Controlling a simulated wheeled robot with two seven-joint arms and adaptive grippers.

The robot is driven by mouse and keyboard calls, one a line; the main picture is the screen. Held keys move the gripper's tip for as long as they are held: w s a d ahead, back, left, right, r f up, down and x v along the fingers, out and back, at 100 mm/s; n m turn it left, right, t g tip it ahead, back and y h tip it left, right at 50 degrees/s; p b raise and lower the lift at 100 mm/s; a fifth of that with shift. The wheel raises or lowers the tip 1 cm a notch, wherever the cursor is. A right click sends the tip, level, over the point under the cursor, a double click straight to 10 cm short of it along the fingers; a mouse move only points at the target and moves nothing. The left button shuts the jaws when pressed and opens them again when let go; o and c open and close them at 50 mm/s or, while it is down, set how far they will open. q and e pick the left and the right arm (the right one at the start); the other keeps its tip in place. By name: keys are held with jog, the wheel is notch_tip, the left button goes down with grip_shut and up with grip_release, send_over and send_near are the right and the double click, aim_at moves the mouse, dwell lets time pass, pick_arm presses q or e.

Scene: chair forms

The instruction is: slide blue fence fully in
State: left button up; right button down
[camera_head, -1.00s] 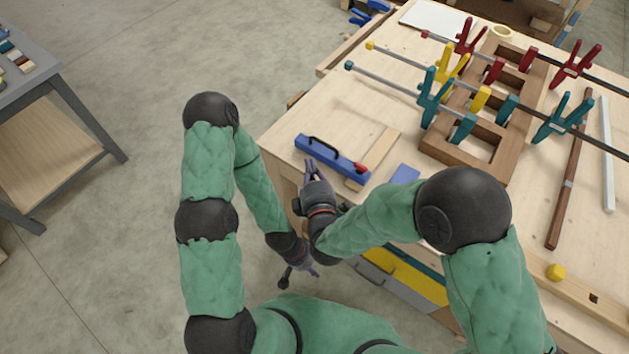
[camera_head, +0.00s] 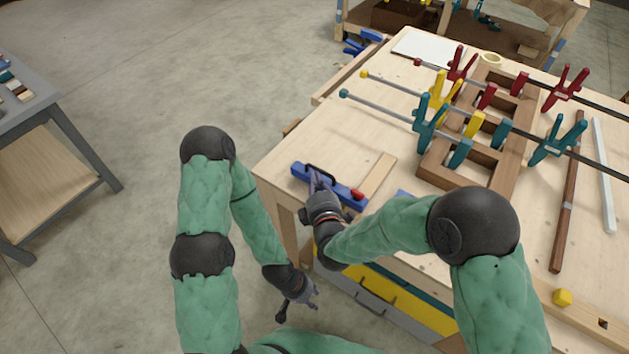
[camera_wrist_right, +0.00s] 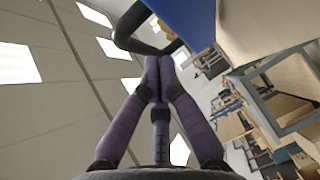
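The blue fence (camera_head: 350,200) lies near the left front edge of the workbench. It has a black handle on top and a red knob (camera_head: 357,194) near its right end. My right gripper (camera_head: 317,182) is at the fence's near side by the handle. In the right wrist view its purple fingers (camera_wrist_right: 159,62) are together, with their tips at the black handle (camera_wrist_right: 128,28); I cannot tell if they grip it. The blue fence (camera_wrist_right: 188,20) shows beyond. My left gripper (camera_head: 308,293) hangs low in front of the bench, away from the fence; its fingers are too small to read.
A pale wood strip (camera_head: 378,176) lies right of the fence. A brown wooden frame (camera_head: 450,180) held by several clamps (camera_head: 428,122) stands farther right. Drawers (camera_head: 385,290) are below the bench top. A grey table (camera_head: 40,105) stands at far left. The bench top left of the clamps is mostly clear.

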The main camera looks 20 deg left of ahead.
jog(key=w+d+b, duration=0.1)
jog(key=w+d, duration=0.1)
jog(key=w, duration=0.4)
jog(key=w+d+b, duration=0.2)
jog(key=w, duration=0.3)
jog(key=w+d+b, duration=0.2)
jog(key=w, duration=0.4)
jog(key=shift+w+d+f, duration=0.1)
jog(key=shift+w+d, duration=0.2)
jog(key=shift+w, duration=0.05)
jog(key=shift+w+d+b, duration=0.2)
jog(key=shift+w+b, duration=0.2)
jog(key=shift+w, duration=0.25)
jog(key=shift+d+r, duration=0.1)
jog(key=shift+r, duration=0.1)
